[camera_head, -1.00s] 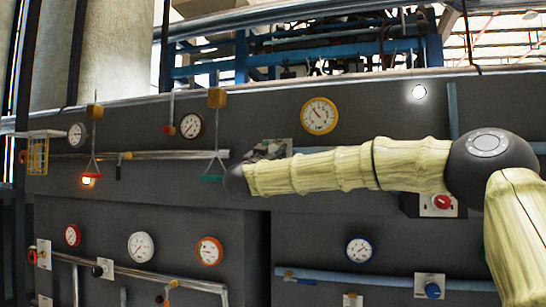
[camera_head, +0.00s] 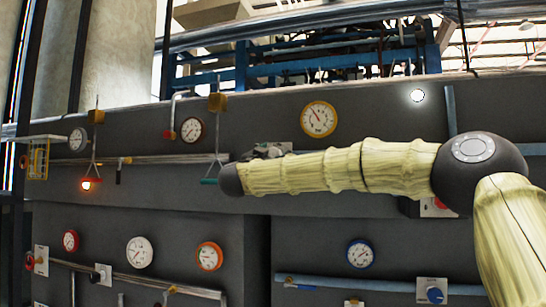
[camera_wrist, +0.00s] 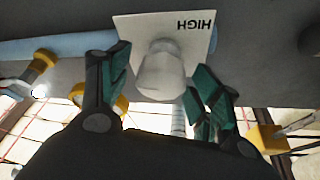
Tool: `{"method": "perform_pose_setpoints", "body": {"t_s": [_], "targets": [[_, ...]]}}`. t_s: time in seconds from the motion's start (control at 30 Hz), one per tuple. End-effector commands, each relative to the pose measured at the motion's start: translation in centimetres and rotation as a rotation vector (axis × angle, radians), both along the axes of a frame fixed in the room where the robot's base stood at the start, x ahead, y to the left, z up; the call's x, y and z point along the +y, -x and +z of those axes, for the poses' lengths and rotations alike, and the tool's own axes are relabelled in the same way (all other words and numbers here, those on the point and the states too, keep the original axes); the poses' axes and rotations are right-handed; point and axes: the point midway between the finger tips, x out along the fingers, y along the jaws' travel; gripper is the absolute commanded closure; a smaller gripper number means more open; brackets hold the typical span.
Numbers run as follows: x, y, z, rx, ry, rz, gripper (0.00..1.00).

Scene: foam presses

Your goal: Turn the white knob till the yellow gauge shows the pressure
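The yellow gauge (camera_head: 319,119) is on the dark wall, above my forearm in the head view. Its needle points to the upper left; the scale is too small to read. In the wrist view the white knob (camera_wrist: 162,72) stands on a white plate (camera_wrist: 190,28) marked HIGH, seen upside down. My gripper (camera_wrist: 158,85) is open, with one green-padded finger on each side of the knob. The right finger is very close to the knob, while a gap shows at the left; contact cannot be told. In the head view my arm mostly hides the knob.
Other gauges are white (camera_head: 140,252), orange-red (camera_head: 209,256) and blue (camera_head: 360,253). A blue knob (camera_head: 434,295) is at the lower right. Pipes run along the wall, and a pull handle (camera_head: 217,160) hangs left of my gripper.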

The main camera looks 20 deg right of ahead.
Motion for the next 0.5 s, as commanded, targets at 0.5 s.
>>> {"method": "perform_pose_setpoints", "body": {"t_s": [0.5], "targets": [[2.6,2.6,-1.3,0.001,0.002,0.003,0.37]]}}
